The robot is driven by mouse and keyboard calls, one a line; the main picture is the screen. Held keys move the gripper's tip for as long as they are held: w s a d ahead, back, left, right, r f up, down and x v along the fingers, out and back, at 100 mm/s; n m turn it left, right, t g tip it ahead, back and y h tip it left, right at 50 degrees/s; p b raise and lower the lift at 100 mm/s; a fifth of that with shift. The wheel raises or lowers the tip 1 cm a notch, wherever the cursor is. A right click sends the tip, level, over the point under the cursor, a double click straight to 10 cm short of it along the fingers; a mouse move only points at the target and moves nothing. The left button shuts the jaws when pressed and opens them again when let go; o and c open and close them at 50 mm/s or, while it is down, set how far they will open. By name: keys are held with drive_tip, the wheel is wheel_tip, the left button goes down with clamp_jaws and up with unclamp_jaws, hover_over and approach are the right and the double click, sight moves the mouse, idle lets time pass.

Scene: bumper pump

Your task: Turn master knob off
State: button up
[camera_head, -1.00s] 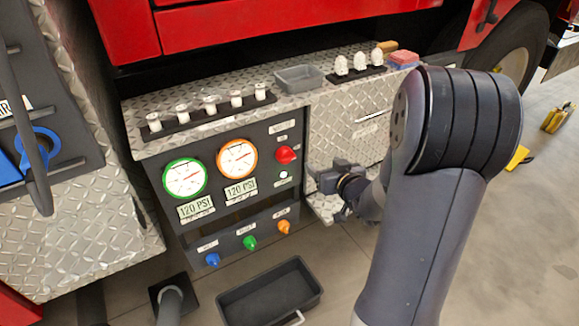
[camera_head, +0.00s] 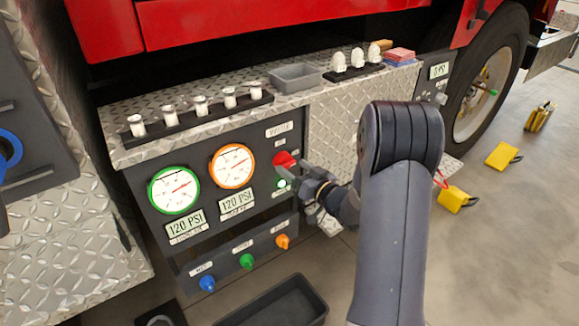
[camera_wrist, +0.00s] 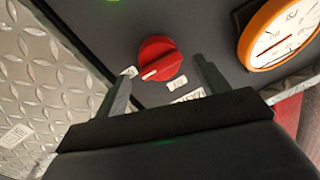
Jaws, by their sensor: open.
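The master knob is a red round knob (camera_head: 284,159) on the dark panel, to the right of the orange gauge, under a white label. In the wrist view the red knob (camera_wrist: 159,58) shows a raised grip bar with a white mark. My gripper (camera_head: 293,175) is at the panel, just right of and below the knob. In the wrist view its fingers (camera_wrist: 163,80) are open, one on each side of the knob. The knob lies just beyond the fingertips; I cannot tell whether they touch it. A lit white-green button (camera_head: 282,184) is below the knob.
The green gauge (camera_head: 174,190) and orange gauge (camera_head: 232,166) sit left of the knob. Blue (camera_head: 207,283), green (camera_head: 247,261) and orange (camera_head: 282,241) knobs are below. A grey tray (camera_head: 295,77) stands on the ledge above. A black bin (camera_head: 275,305) lies on the floor.

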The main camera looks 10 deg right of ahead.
sight(285, 162)
drive_tip(key=shift+x, duration=1.35)
drive_tip(key=shift+c, duration=0.4)
drive_tip(key=c, duration=0.8)
